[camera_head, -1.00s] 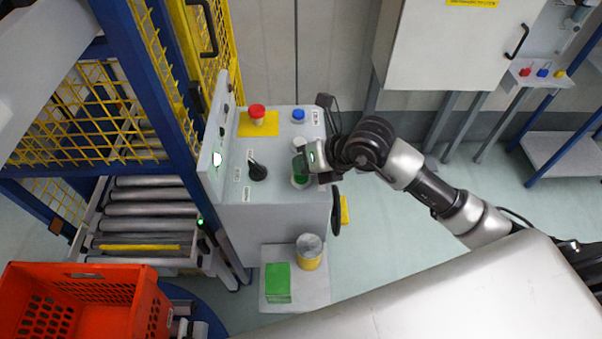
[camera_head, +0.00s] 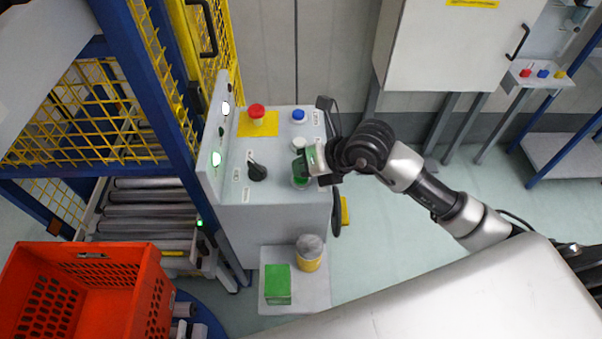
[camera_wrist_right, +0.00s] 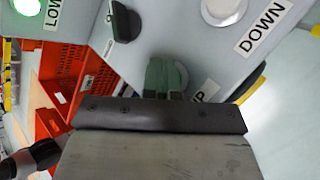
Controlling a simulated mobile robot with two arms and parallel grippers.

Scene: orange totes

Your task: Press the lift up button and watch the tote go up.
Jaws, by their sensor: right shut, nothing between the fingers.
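A grey control box (camera_head: 270,215) stands in the middle of the head view. Its green button (camera_head: 300,183) sits at the right side, below a white button (camera_head: 299,143). My right gripper (camera_head: 305,163) is shut and empty, its tips at the green button and partly covering it. In the right wrist view the fingers (camera_wrist_right: 165,82) overlap the green button, beside a partly hidden label ending in "P"; the white button (camera_wrist_right: 222,8) is labelled "DOWN". Contact depth cannot be told. The orange tote (camera_head: 150,285) is at lower left. My left gripper is out of view.
The box also carries a red button (camera_head: 257,112), a blue button (camera_head: 298,115) and a black selector (camera_head: 256,171). Blue posts and yellow mesh (camera_head: 75,115) enclose rollers (camera_head: 150,212) at left. A green block (camera_head: 278,284) and a yellow-grey can (camera_head: 309,253) are below the box.

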